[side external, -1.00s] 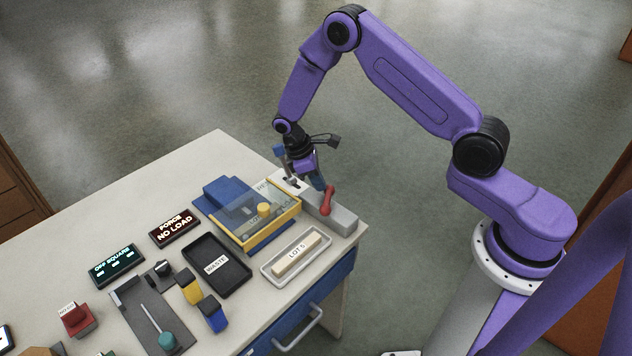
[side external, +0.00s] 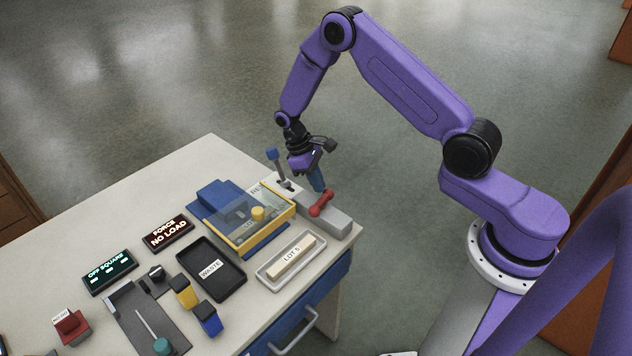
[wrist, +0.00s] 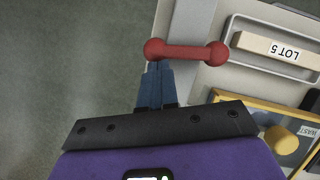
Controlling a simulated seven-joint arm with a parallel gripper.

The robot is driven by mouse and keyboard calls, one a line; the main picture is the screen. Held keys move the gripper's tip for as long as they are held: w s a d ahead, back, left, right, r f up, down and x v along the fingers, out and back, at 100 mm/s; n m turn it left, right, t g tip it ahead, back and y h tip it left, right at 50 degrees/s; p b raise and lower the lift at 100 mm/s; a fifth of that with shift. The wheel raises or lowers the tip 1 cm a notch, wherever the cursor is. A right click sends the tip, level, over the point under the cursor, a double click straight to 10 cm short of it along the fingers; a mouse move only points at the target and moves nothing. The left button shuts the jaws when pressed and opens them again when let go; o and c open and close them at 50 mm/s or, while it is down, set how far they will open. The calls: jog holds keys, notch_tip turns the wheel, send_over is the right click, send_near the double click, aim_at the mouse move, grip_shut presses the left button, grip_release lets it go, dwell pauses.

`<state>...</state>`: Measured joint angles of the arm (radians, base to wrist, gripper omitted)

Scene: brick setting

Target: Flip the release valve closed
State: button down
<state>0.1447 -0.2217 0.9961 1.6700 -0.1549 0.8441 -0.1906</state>
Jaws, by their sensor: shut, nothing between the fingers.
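The red dumbbell-shaped handle (side external: 320,204), which I take as the release valve, sits on a long grey block (side external: 338,222) at the table's right end. It lies crosswise over the block, and it also shows in the wrist view (wrist: 187,53). My gripper (side external: 318,187) points down just behind the handle, its blue fingers shut and empty. In the wrist view my fingertips (wrist: 156,68) are right by the handle's left knob. I cannot tell whether they touch it. A lever with a blue-grey knob (side external: 272,153) stands tilted left at the block's far end.
A yellow-framed clear box (side external: 266,232) with a yellow knob and a tray with a LOT 5 bar (side external: 291,256) lie close to the block. A black WASTE tray (side external: 227,285) and two displays are further left. Open floor lies beyond the table's edge.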

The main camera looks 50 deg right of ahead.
jog(key=shift+s+d, duration=0.1)
jog(key=shift+s, duration=0.05)
dwell(0.6)
dwell(0.4)
jog(key=w+a+r, duration=0.3)
jog(key=w+r, duration=0.4)
jog(key=r, duration=0.2)
jog(key=shift+a+r, duration=0.2)
jog(key=shift+a, duration=0.15)
